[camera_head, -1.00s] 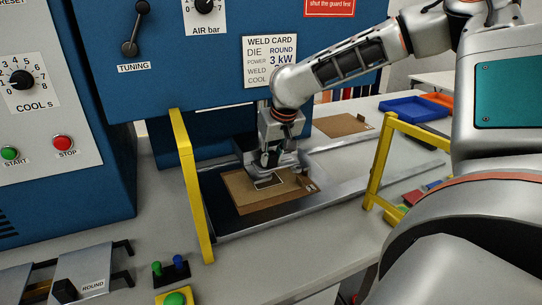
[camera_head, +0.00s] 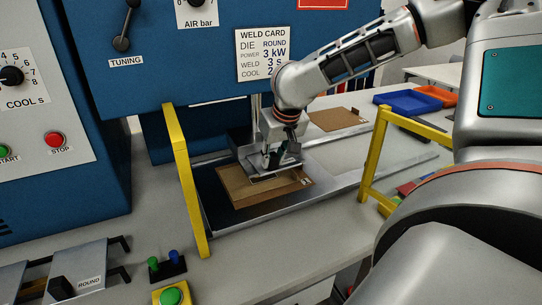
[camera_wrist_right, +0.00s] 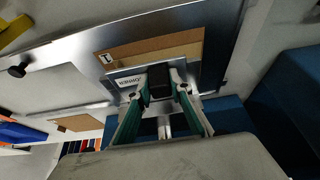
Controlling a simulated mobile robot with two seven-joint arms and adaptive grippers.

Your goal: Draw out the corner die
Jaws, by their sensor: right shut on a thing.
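My right gripper (camera_head: 281,168) points down over the bed of the blue welder. In the right wrist view its teal-sided fingers (camera_wrist_right: 162,85) are shut on a black block-shaped handle (camera_wrist_right: 159,77). The handle belongs to the corner die, a metal plate whose label (camera_wrist_right: 131,80) reads CORNER upside down. The die lies over a brown cardboard piece (camera_head: 249,194) on the bed; whether they touch is unclear. In the head view the gripper hides most of the die. My left gripper is not in view.
Yellow guard posts stand left (camera_head: 185,180) and right (camera_head: 375,160) of the bed. A plate labelled ROUND (camera_head: 82,272) lies at the lower left, near a green button (camera_head: 170,297). Another brown piece (camera_head: 338,118) and a blue tray (camera_head: 407,102) lie behind.

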